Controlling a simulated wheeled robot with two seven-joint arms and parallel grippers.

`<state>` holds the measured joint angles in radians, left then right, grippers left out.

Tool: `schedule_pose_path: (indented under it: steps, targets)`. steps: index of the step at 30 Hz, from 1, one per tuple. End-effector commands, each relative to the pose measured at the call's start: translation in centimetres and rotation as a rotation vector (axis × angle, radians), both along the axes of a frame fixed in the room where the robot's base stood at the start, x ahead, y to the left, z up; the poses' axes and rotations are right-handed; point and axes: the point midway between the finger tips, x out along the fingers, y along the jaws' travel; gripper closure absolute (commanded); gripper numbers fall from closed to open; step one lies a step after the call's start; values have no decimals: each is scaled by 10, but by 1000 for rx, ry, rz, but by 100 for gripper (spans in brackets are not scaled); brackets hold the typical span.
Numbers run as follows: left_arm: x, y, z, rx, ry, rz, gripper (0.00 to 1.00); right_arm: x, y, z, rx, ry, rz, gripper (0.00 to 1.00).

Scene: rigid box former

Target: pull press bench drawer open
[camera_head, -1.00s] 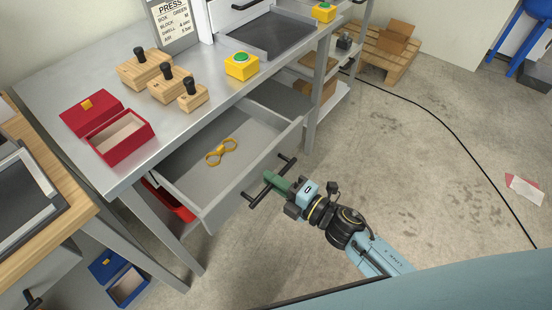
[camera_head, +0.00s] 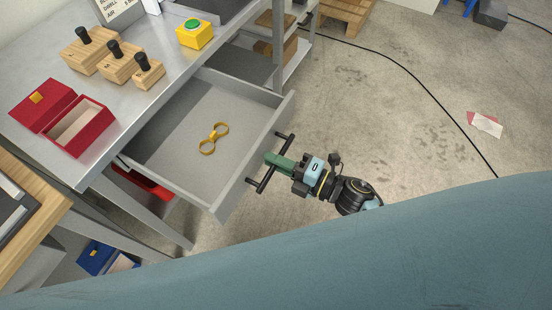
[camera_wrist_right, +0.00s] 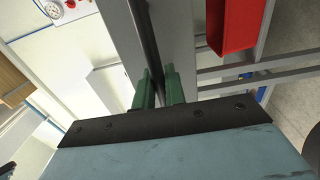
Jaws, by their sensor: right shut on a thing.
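The grey press bench drawer (camera_head: 180,105) stands well out from under the metal bench top. A yellow two-ringed object (camera_head: 213,138) lies on its floor. The black bar handle (camera_head: 263,180) is on the drawer's front. My right gripper (camera_head: 272,162) is shut on the handle bar, its green fingers around it. In the right wrist view the green fingers (camera_wrist_right: 160,90) straddle the dark handle bar (camera_wrist_right: 148,45). My left gripper is not in view.
On the bench (camera_head: 75,160) stand an open red box (camera_head: 75,127), wooden blocks with black knobs (camera_head: 117,62) and a yellow button box (camera_head: 195,34). A blue box (camera_head: 100,258) is low under the bench. Open concrete floor lies to the right, crossed by a black cable (camera_head: 400,75).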

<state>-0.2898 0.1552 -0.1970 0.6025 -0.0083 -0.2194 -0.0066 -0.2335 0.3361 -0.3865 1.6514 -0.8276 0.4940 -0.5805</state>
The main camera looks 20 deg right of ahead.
Motion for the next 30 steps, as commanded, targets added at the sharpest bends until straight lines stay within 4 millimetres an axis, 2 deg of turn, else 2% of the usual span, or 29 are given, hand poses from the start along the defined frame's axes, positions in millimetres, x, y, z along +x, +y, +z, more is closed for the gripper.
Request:
schedule_pose_path:
  steps: [1,4,12,16,20,30]
  targets:
    - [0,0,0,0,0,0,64,1,-1,0,-1,-1,-1,84]
    - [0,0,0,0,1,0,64,1,-1,0,-1,-1,-1,71]
    - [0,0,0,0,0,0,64,0,-1,0,-1,-1,-1,70]
    - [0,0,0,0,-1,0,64,-6,-7,-1,-1,1,-1,70]
    - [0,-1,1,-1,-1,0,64,-21,-23,-1,-3,3,-1,70]
    - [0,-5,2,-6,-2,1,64,-71,-78,0,-3,3,-1,70]
